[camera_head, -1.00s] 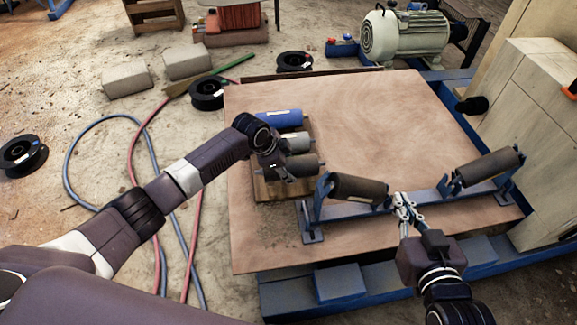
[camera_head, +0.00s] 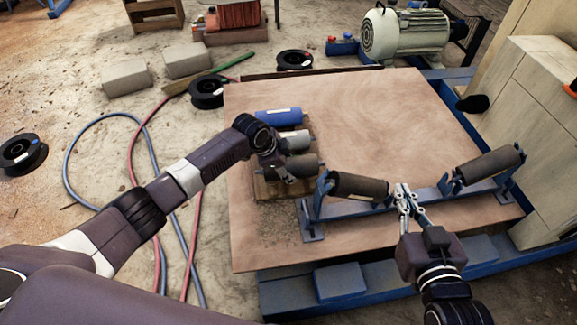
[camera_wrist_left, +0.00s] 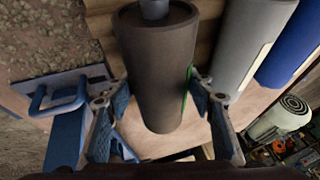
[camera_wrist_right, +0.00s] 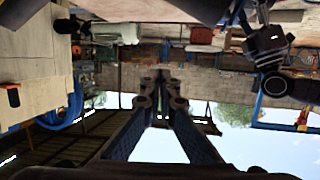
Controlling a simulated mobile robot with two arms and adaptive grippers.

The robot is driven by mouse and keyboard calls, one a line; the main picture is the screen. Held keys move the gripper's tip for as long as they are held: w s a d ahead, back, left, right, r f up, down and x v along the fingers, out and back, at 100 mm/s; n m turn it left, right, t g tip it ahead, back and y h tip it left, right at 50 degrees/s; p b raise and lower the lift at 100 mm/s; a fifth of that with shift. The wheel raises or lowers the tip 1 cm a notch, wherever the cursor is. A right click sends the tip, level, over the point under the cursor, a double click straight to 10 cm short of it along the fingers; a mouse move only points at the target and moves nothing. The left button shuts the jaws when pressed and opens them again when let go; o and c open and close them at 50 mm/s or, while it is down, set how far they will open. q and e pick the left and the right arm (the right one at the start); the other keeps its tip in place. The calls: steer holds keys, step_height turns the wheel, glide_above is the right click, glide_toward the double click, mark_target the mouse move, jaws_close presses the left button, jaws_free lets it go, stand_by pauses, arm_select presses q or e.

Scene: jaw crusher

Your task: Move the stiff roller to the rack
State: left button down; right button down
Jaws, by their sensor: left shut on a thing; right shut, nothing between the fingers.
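A dark brown roller (camera_head: 305,165) lies at the near end of a row on a wooden pallet (camera_head: 262,188). My left gripper (camera_head: 285,168) is shut on it; in the left wrist view its fingers stand on both sides of the dark roller (camera_wrist_left: 160,75). A grey roller (camera_head: 295,139) and a blue roller (camera_head: 278,117) lie beside it. A blue metal frame (camera_head: 425,198) carries two dark rollers, one on its left (camera_head: 357,187) and one on its right (camera_head: 490,165). My right gripper (camera_head: 405,190) is shut and empty at the frame's middle. I cannot tell which roller is the stiff one.
The brown board (camera_head: 370,110) under all this is clear behind the frame. A grey motor (camera_head: 405,37) stands beyond it. A pale block (camera_head: 535,120) bounds the right side. Hoses and cable spools (camera_head: 207,92) lie on the floor at the left.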

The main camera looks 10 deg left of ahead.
arm_select(q)
steer(key=shift+w+r, duration=0.1)
arm_select(e)
steer(key=shift+r, duration=0.1)
steer(key=shift+w+a+r, duration=0.1)
steer(key=shift+w+r, duration=0.05)
steer(key=shift+r, duration=0.15)
steer(key=shift+r+t, duration=0.1)
steer(key=shift+t, duration=0.2)
arm_select(q)
steer(key=shift+f, duration=0.25)
arm_select(e)
steer(key=shift+w+r, duration=0.15)
steer(key=shift+r, duration=0.1)
steer(key=shift+a+r, duration=0.1)
arm_select(q)
steer(key=shift+f, duration=0.15)
arm_select(e)
steer(key=shift+r+t, duration=0.25)
steer(key=shift+t, duration=0.05)
steer(key=shift+w+r, duration=0.1)
arm_select(q)
steer(key=shift+f+b, duration=0.15)
steer(key=shift+b, duration=0.15)
arm_select(e)
steer(key=shift+a+r+y, duration=0.15)
steer(key=shift+r+y, duration=0.15)
steer(key=shift+w+r, duration=0.1)
